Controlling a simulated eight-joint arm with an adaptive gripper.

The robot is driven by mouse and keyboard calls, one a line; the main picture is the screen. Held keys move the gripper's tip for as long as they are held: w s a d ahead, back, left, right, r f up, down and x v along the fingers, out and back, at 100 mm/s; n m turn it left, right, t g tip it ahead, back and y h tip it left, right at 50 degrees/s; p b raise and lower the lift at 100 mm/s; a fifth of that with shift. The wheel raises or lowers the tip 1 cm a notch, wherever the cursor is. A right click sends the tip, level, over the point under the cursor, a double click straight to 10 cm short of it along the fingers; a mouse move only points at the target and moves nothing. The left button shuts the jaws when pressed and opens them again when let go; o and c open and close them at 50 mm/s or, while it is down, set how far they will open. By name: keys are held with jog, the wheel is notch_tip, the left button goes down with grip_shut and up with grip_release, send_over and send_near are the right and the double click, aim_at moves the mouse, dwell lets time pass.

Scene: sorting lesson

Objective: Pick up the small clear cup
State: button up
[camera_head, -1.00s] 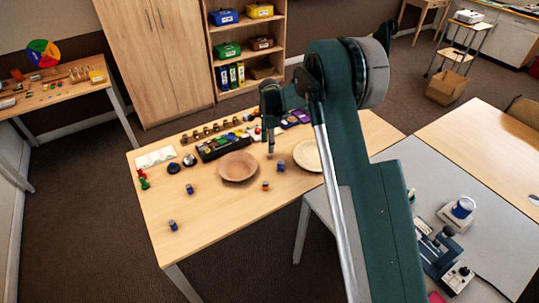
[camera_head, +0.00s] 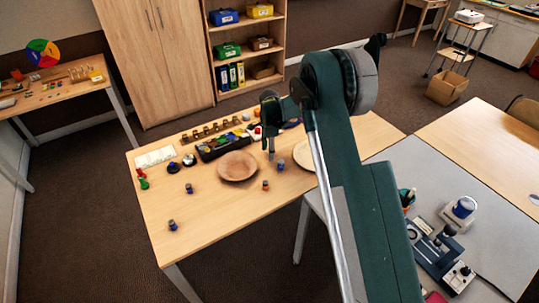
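My gripper (camera_head: 271,155) hangs pointing down over the wooden table (camera_head: 222,212), beside the right rim of a brown round plate (camera_head: 238,166). It is too small to tell whether its fingers are open or shut. I cannot pick out a clear cup for certain. Several small cup-like pieces stand on the table: one just right of and below the gripper (camera_head: 281,165), an orange-brown one (camera_head: 266,185) below the plate, a dark one (camera_head: 189,188) left of the plate, and a blue-grey one (camera_head: 173,225) near the front left.
A pale plate (camera_head: 302,156) is partly hidden behind my arm. A black tray of coloured pieces (camera_head: 220,146), a white tray (camera_head: 155,158) and red and green figures (camera_head: 143,184) line the back and left. The table's front middle is clear. A grey table with a microscope (camera_head: 440,250) stands right.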

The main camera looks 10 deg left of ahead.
jog(key=shift+f, duration=0.7)
jog(key=c, duration=0.8)
jog(key=shift+o, duration=0.2)
